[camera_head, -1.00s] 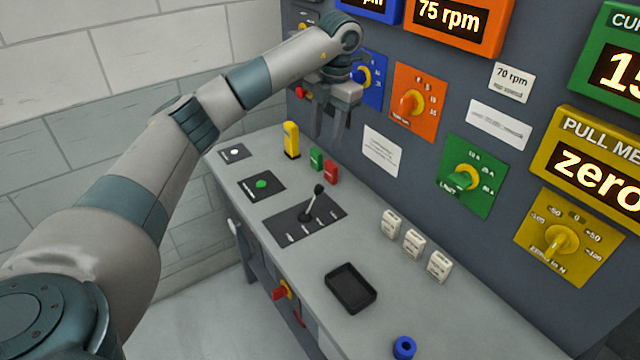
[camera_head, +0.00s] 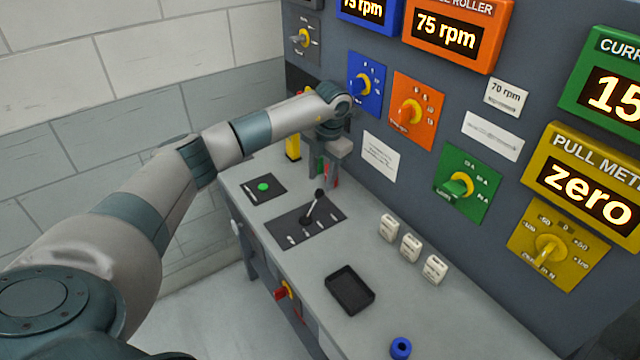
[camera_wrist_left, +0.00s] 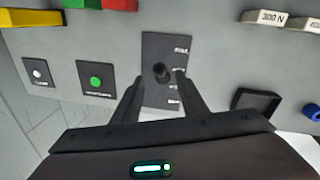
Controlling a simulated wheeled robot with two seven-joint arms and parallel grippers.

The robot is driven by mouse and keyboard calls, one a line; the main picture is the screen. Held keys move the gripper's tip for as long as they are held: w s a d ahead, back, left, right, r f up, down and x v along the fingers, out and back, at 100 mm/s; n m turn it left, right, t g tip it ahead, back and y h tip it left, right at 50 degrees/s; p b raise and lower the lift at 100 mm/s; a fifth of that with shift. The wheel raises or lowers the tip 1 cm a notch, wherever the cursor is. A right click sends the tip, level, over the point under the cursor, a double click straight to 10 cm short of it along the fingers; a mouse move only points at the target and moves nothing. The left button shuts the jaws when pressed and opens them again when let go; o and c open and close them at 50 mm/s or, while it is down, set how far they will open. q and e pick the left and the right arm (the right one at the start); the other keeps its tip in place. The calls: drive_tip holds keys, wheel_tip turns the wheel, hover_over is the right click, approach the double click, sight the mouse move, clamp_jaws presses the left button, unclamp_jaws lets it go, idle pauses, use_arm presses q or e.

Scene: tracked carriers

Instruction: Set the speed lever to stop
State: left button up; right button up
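The speed lever (camera_head: 313,206) is a thin light stick with a black knob on a black plate (camera_head: 330,212) with several small labels, set in the grey console top. It stands tilted in the head view. The labels are too small to read there. My left gripper (camera_head: 322,182) hangs pointing down above the plate, close to the knob. In the left wrist view the two fingers (camera_wrist_left: 158,84) are apart, and the lever knob (camera_wrist_left: 160,71) shows between and just beyond their tips. I see no clear contact. My right gripper is not in view.
A green button (camera_head: 263,187) sits left of the lever plate. A yellow block (camera_head: 292,147) and red and green pieces stand behind the gripper. White weights (camera_head: 411,246), a black tray (camera_head: 349,290) and a blue ring (camera_head: 401,347) lie to the right. The upright panel carries several knobs.

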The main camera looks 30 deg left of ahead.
sight(320, 190)
use_arm(q)
drive_tip(key=shift+a+f+p, duration=0.15)
drive_tip(key=shift+f+p, duration=0.2)
drive_tip(key=shift+f, duration=0.95)
drive_tip(key=shift+a+f+p, duration=0.15)
drive_tip(key=shift+f+p, duration=0.2)
drive_tip(key=shift+f, duration=0.95)
drive_tip(key=shift+w, duration=0.1)
clamp_jaws()
